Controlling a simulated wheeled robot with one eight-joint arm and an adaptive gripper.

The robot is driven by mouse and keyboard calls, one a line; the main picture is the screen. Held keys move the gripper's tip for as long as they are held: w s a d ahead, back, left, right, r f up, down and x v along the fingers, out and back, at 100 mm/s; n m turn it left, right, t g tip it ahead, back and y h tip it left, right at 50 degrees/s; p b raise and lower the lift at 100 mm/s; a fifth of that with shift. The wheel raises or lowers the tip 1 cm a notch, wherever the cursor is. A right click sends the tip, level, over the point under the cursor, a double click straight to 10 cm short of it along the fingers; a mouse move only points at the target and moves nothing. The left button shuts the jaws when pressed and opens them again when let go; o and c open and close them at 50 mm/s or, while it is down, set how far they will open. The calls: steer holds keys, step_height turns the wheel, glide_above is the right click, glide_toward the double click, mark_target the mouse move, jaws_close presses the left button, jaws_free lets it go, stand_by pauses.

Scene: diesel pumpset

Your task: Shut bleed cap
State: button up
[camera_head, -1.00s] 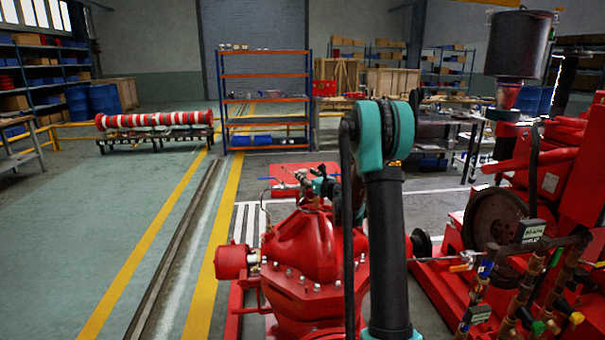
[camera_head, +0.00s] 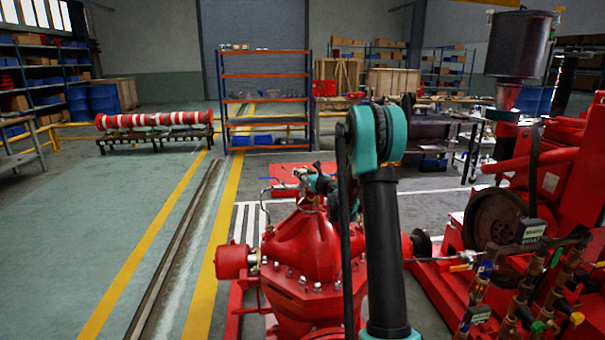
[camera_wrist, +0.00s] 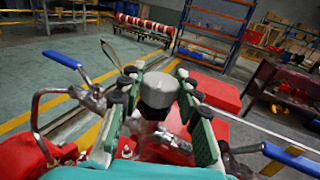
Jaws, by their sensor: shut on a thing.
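The bleed cap (camera_wrist: 158,90) is a grey metal cylinder on top of the red pump (camera_head: 305,250). In the wrist view it stands between the two green-padded fingers of my gripper (camera_wrist: 158,80), which is shut on it. In the head view my gripper (camera_head: 318,182) is small, above the top of the pump casing, and it hides the cap there. The cap's lower part and its seat are partly hidden in the wrist view.
A blue-handled valve (camera_wrist: 68,66) on a bent pipe stands left of my gripper in the wrist view, and another blue handle (camera_wrist: 290,158) lies at the lower right. The red engine (camera_head: 560,165) stands right of the pump. Floor at left is clear.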

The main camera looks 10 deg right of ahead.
steer(key=shift+a+h, duration=0.1)
steer(key=shift+h, duration=0.2)
steer(key=shift+c, duration=0.3)
steer(key=m+t+h, duration=0.1)
steer(key=m+h, duration=0.3)
steer(key=h, duration=0.1)
steer(key=shift+a, duration=0.1)
steer(key=m+h, duration=0.1)
steer(key=h, duration=0.2)
steer(key=m+h, duration=0.2)
steer(key=h, duration=0.1)
steer(key=shift+m, duration=0.3)
steer(key=m+g+h, duration=0.2)
steer(key=h, duration=0.1)
steer(key=m+g+h, duration=0.2)
steer(key=m+h, duration=0.1)
steer(key=h, duration=0.1)
steer(key=shift+d+m+g+h, duration=0.15)
steer(key=shift+m+g+h, duration=0.75)
steer(key=shift+g, duration=0.1)
steer(key=shift+d+m+g+h, duration=0.1)
steer(key=shift+m+g+h, duration=0.8)
steer(key=shift+g, duration=0.1)
steer(key=o, duration=1.2)
